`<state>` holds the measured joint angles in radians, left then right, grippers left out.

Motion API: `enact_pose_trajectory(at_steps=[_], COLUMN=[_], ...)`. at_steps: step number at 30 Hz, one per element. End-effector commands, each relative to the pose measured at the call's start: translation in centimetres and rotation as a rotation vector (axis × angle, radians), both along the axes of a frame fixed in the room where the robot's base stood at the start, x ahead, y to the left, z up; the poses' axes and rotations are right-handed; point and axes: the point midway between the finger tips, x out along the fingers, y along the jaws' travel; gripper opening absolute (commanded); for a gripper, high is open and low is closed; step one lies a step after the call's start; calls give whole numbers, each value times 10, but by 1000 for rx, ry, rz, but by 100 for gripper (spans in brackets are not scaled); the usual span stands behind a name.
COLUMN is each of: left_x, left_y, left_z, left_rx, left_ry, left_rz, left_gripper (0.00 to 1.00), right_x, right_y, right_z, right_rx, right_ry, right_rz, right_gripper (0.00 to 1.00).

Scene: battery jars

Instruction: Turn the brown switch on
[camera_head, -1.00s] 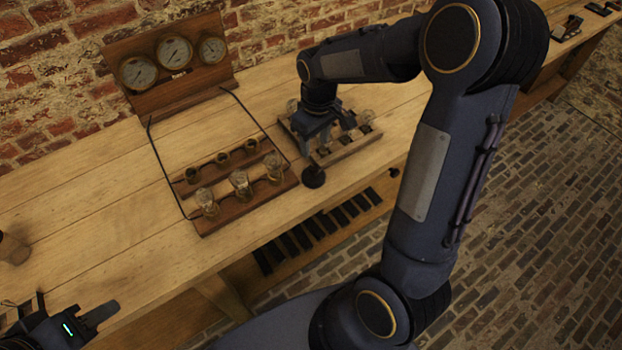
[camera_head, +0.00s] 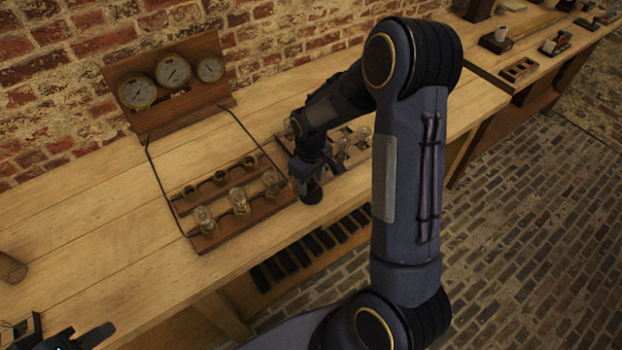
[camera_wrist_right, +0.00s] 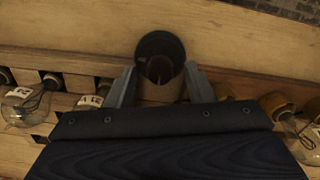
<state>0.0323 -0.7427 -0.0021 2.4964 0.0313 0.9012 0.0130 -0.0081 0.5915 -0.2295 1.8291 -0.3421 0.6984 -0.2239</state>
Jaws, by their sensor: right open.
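A dark round-topped piece with a tan stem (camera_wrist_right: 160,85) stands at the bench's front edge. It also shows in the head view (camera_head: 312,191). I cannot tell for sure that it is the brown switch. My right gripper (camera_head: 307,178) is low over it, pointing down. In the right wrist view the gripper (camera_wrist_right: 160,76) is open, with one finger on each side of the piece. Contact cannot be told. My left gripper (camera_head: 73,326) is at the lower left corner, partly cut off, with its fingers apart and empty.
A wooden rack (camera_head: 215,238) with glass bulbs and empty sockets lies left of my right gripper. Another rack with bulbs (camera_head: 343,149) is partly hidden behind my right arm. A gauge board (camera_head: 165,110) stands at the wall. Bare bench (camera_head: 80,235) lies at the left.

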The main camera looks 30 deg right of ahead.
Motion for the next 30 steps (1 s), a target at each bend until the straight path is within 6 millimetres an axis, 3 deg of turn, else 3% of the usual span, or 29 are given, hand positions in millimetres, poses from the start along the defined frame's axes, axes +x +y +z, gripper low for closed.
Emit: enact_pose_trajectory(at_steps=[1,11,20,30], left_x=[0,0,0,0], left_y=[0,0,0,0], left_z=[0,0,-2,-13], left_rx=[0,0,0,0], left_ry=[0,0,0,0], left_rz=[0,0,0,0], left_gripper=[36,36,36,36], right_x=[0,0,0,1], right_y=[0,0,0,0], right_z=[0,0,0,-1], right_rx=[0,0,0,1], right_ry=[0,0,-1,-2], right_rz=[0,0,-33,-244], right_gripper=[48,5,3,3])
